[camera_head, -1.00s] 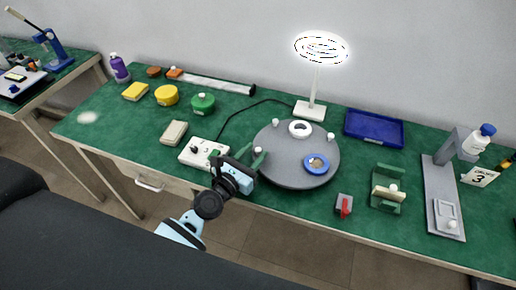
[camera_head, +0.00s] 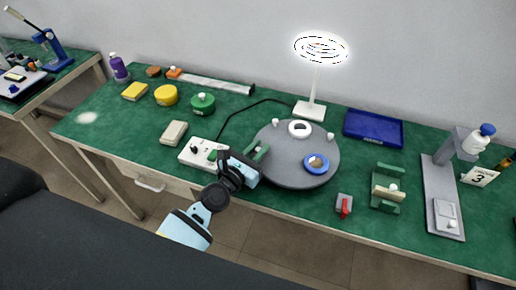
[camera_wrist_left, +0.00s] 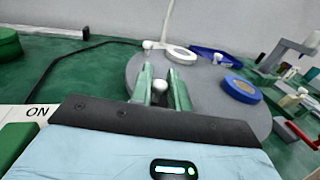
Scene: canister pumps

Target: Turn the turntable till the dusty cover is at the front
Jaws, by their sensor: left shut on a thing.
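The grey round turntable (camera_head: 288,178) lies on the green bench, with several white knobs near its rim. A blue ring-shaped cover (camera_head: 316,164) with a brownish, speckled centre sits on its right front part; I take it for the dusty one. It also shows in the wrist view (camera_wrist_left: 242,89). A white ring-shaped cover (camera_head: 299,129) sits at the back of the disc. My left gripper (camera_head: 259,153) is at the turntable's left edge, its green fingers shut on a white knob (camera_wrist_left: 159,86). In the head view the gripper hides this knob. My right gripper is out of view.
A white switch box (camera_head: 192,154) stands just left of the gripper. A lamp (camera_head: 311,108) and a blue tray (camera_head: 374,128) stand behind the turntable. A red-levered block (camera_head: 344,204) and a green stand (camera_head: 386,190) are to its right.

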